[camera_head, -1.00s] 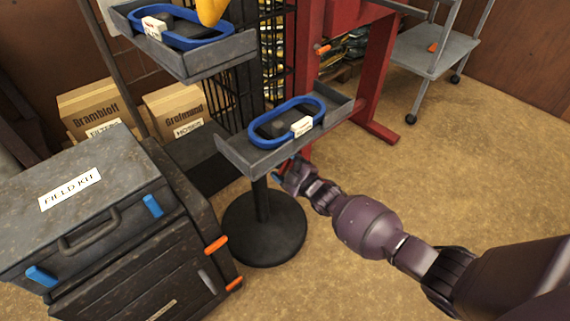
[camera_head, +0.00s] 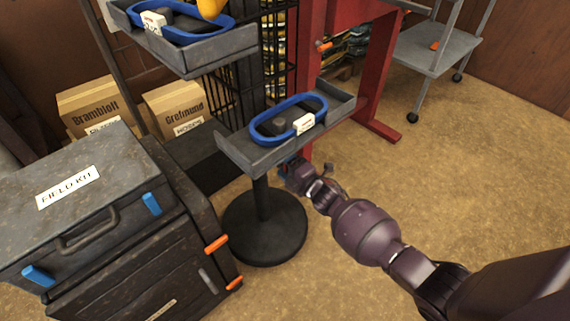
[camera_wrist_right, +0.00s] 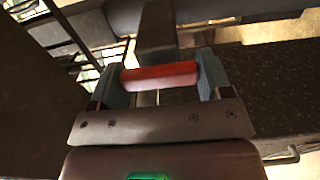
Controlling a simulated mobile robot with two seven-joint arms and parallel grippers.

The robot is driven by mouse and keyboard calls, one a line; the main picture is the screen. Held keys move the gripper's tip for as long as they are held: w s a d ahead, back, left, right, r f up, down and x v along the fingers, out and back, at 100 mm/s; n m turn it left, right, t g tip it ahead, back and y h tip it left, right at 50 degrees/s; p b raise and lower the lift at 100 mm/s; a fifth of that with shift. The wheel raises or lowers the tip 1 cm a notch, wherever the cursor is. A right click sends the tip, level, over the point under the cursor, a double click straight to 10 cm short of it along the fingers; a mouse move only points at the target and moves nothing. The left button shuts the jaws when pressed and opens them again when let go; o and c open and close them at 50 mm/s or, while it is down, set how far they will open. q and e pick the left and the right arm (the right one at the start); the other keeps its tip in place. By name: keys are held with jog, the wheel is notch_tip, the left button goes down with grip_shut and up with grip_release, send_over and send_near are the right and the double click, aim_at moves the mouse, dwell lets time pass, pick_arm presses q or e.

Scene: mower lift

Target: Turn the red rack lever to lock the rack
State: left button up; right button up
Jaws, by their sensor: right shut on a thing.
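The red rack lever (camera_wrist_right: 172,75) shows in the right wrist view as a short red bar lying crosswise between the two blue-grey fingers of my right gripper (camera_wrist_right: 160,80). The fingers are closed on its ends. In the head view my right gripper (camera_head: 293,172) is just under the front edge of the lower rack tray (camera_head: 262,162), beside the stand's post. The lever is hidden in the head view. My left gripper is in neither current view.
An upper tray (camera_head: 190,61) hangs above the lower one, and each holds a blue oval ring. A round black base (camera_head: 262,235) carries the post. The field kit case (camera_head: 100,165) stands at the left. A red frame (camera_head: 372,85) stands behind.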

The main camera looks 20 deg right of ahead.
pick_arm(q)
jog(key=shift+f, duration=0.1)
dwell(0.4)
pick_arm(e)
jog(key=o, duration=0.9)
jog(key=shift+s+d, duration=0.1)
jog(key=shift+s, duration=0.15)
pick_arm(q)
jog(key=shift+s+a+n+p, duration=0.3)
jog(key=shift+s+p, duration=0.3)
jog(key=shift+p, duration=0.6)
pick_arm(e)
jog(key=shift+v, duration=5.15)
pick_arm(q)
jog(key=shift+w, duration=0.2)
